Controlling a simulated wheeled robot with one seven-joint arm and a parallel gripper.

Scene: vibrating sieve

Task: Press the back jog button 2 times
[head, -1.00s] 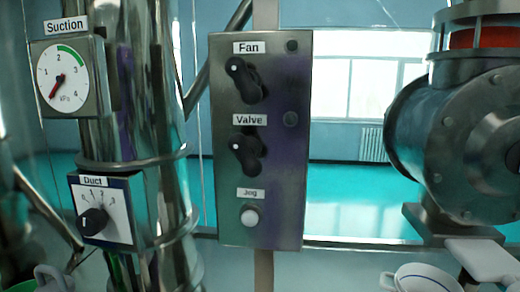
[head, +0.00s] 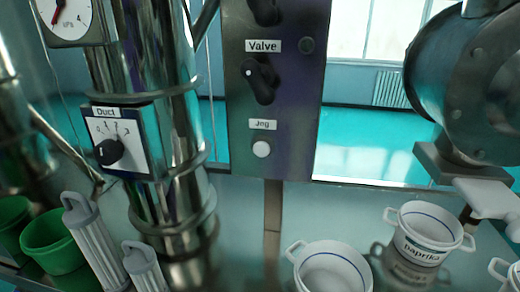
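A metal control panel (head: 294,150) stands upright in the middle of the head view. Near its bottom is a round white button (head: 262,149) under a label (head: 263,125) reading "Jog". It is the only jog button in view, and I cannot tell whether it is the back one. My gripper is not in view, and nothing is seen touching the button.
A black Valve knob (head: 259,79) sits above the button. Left is a pipe with a Duct dial (head: 118,141) and a gauge (head: 66,14). Below are white pots, one labelled paprika (head: 420,234), green buckets (head: 52,246) and ribbed white cylinders (head: 92,243). A motor (head: 450,75) is at right.

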